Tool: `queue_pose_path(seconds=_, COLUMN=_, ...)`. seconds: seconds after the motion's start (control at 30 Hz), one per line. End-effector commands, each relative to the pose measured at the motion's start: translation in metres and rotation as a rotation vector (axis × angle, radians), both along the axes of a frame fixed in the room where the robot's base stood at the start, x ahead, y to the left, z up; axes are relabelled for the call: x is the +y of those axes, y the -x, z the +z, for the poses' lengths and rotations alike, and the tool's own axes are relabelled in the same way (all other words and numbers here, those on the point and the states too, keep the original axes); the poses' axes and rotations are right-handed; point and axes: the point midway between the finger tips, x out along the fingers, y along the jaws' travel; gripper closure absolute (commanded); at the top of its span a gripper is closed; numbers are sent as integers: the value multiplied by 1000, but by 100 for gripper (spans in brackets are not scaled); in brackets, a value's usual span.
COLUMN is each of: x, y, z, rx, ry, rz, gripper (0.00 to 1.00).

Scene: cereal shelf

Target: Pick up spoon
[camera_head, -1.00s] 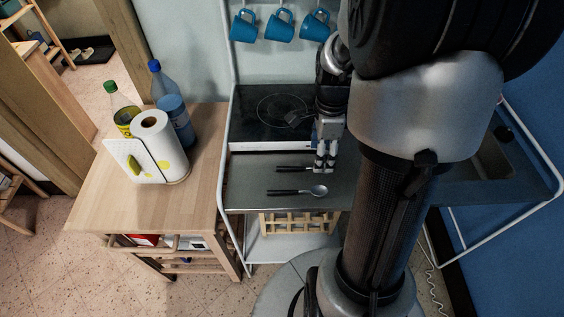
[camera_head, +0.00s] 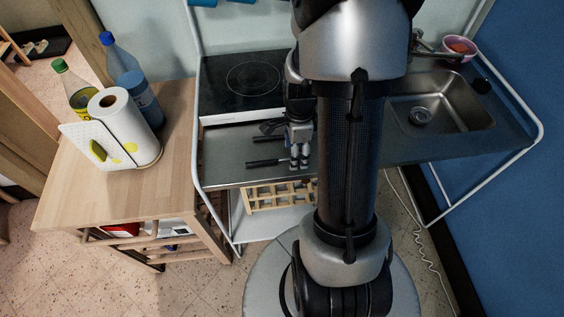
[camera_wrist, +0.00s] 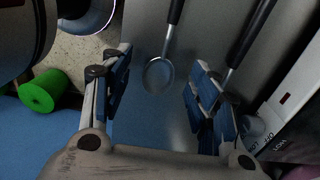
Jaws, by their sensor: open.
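The spoon lies on the grey counter. In the wrist view its round metal bowl (camera_wrist: 158,76) is between my open fingers, and its black handle runs up out of the picture. In the head view its dark handle (camera_head: 266,162) shows left of my gripper (camera_head: 300,163), which hides the bowl. My gripper (camera_wrist: 160,68) is open and empty, with its fingers either side of the spoon. I cannot tell its exact height above the counter.
A second black-handled utensil (camera_wrist: 248,35) lies beside the spoon, partly behind my right finger. The hob (camera_head: 245,88) is behind, the sink (camera_head: 440,105) to the right. A wooden table (camera_head: 90,200) at left holds a paper-towel roll (camera_head: 125,130) and two bottles.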

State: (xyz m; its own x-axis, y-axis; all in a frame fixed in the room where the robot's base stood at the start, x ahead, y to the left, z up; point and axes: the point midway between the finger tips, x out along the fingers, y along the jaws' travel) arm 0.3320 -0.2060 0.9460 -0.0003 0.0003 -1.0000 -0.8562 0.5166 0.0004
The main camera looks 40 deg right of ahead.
Motion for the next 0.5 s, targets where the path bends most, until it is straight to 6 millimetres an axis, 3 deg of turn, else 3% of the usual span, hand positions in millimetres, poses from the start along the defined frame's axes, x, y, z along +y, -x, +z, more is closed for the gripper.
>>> queue_pose_path(seconds=0.1, x=0, y=0, z=-14, rx=0, ry=0, rz=0, gripper=45)
queue_pose_path(seconds=0.3, x=0, y=0, z=-13, rx=-1, ry=1, rz=0, gripper=45)
queue_pose_path(seconds=0.5, x=0, y=0, z=-13, rx=-1, ry=1, rz=0, gripper=58)
